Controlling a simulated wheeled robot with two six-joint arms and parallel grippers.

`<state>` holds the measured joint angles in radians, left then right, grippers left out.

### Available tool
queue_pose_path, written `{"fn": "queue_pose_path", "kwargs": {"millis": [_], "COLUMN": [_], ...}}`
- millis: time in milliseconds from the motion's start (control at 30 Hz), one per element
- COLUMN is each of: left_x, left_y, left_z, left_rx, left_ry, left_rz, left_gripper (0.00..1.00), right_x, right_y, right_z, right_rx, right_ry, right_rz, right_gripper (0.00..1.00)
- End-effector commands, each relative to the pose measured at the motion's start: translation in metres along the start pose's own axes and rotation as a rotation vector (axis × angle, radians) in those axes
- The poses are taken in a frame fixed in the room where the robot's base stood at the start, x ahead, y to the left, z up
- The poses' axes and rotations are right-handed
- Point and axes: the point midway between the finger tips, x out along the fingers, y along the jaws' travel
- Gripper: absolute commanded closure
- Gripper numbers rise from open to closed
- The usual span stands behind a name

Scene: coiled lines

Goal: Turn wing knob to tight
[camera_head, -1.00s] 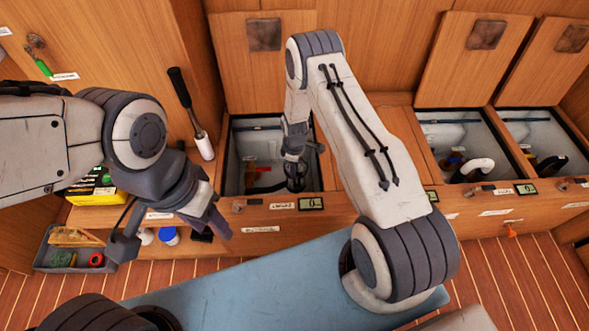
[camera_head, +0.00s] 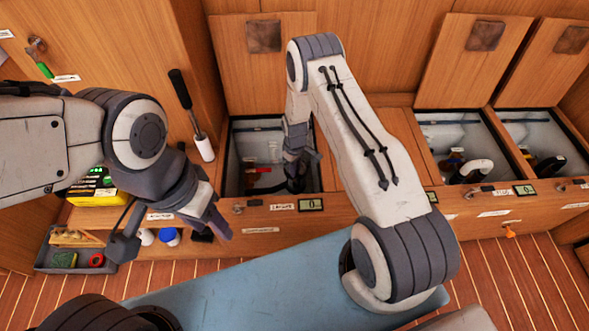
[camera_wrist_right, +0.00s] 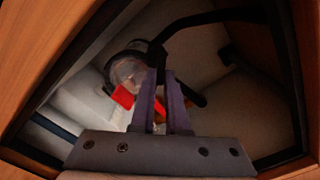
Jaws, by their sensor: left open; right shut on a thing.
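My right gripper (camera_head: 293,182) reaches down into the open left bin (camera_head: 233,180) of the bench. In the right wrist view its fingers (camera_wrist_right: 160,85) are close together, shut on the wing knob (camera_wrist_right: 161,105). Only small red parts of the knob show around the fingers; most of it is hidden. A clear round bowl (camera_wrist_right: 128,72) is just behind, with a red piece (camera_wrist_right: 122,97) left of the fingers. The knob's marking cannot be read. My left gripper (camera_head: 218,220) is open and empty, in front of the bench at the left.
A black hose (camera_wrist_right: 205,18) crosses the bin near the fingers. The wooden bin rim (camera_wrist_right: 35,75) surrounds my right wrist. A black-handled tool with a white end (camera_head: 190,110) stands left of the bin. Two more open bins with hoses (camera_head: 480,168) are at the right.

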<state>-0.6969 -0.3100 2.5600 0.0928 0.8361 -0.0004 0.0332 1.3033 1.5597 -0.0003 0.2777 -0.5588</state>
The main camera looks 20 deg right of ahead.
Motion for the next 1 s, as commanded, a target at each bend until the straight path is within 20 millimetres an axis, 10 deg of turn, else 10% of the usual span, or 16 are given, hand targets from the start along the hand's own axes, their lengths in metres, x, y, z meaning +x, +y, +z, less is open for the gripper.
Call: {"fn": "queue_pose_path", "kwargs": {"millis": [1000], "left_x": [-0.0097], "left_y": [0.0007], "left_z": [-0.0005], "left_rx": [0.0], "left_ry": [0.0], "left_rz": [0.0], "left_gripper": [0.5], "right_x": [-0.0004], "right_y": [0.0051], "right_z": [0.0041], "right_rx": [0.912], "right_ry": [-0.005], "right_rz": [-0.001], "right_gripper": [1.0]}}
